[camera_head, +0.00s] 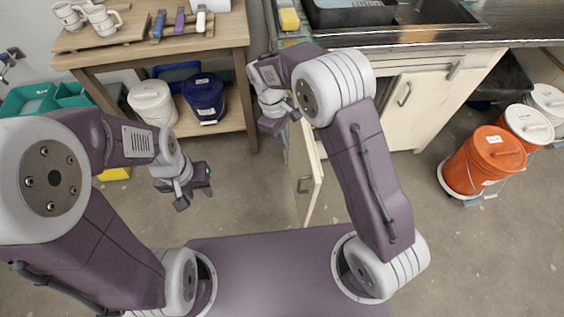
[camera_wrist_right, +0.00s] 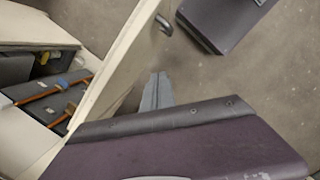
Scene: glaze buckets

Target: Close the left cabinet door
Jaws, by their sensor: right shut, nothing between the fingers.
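The left cabinet door (camera_head: 312,180) is a cream panel standing open under the counter, swung out toward me and seen nearly edge-on. Its metal handle (camera_head: 303,184) is on the outer, left-hand face. In the right wrist view the door (camera_wrist_right: 112,65) runs diagonally, with its handle (camera_wrist_right: 163,25) near the top. My right gripper (camera_head: 277,124) is at the door's outer side, near the counter; its closed fingers (camera_wrist_right: 157,92) are empty beside the panel. I cannot tell whether they touch it. My left gripper (camera_head: 196,199) hangs over the floor, left of the door; its finger gap is unclear.
The right cabinet door (camera_head: 415,115) is shut. The open cabinet holds a dark box (camera_wrist_right: 45,105) with orange-handled tools. A wooden table (camera_head: 160,55) with mugs stands left, with white and blue buckets below. Orange buckets (camera_head: 485,160) stand right. Floor around the open door is clear.

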